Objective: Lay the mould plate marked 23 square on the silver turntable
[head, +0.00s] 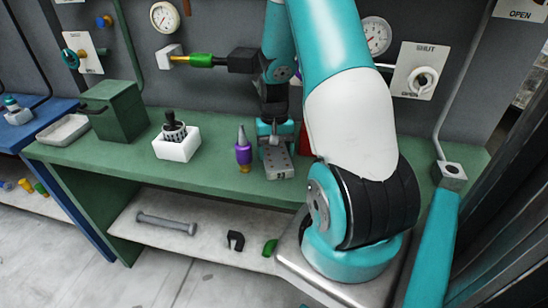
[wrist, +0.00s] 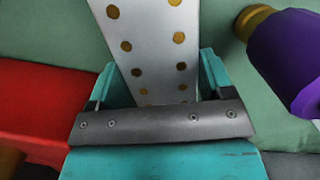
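A pale grey mould plate (head: 280,164) lies on the green bench; its front edge has a small number too blurred to read surely. In the wrist view the plate (wrist: 150,40) shows rows of brass-coloured dots and runs slightly slanted between the teal fingers. My gripper (head: 274,138) points down at the plate's rear end. Its fingers (wrist: 158,78) lie one on each side of the plate, very close to its edges; whether both touch is unclear. I cannot make out a silver turntable in either view.
A purple spindle-shaped piece (head: 243,153) stands just left of the plate. A red object (head: 304,139) is behind it to the right, partly hidden by my arm. A white box (head: 178,146) with a black item and a green box (head: 116,112) stand further left. Bare bench lies between them.

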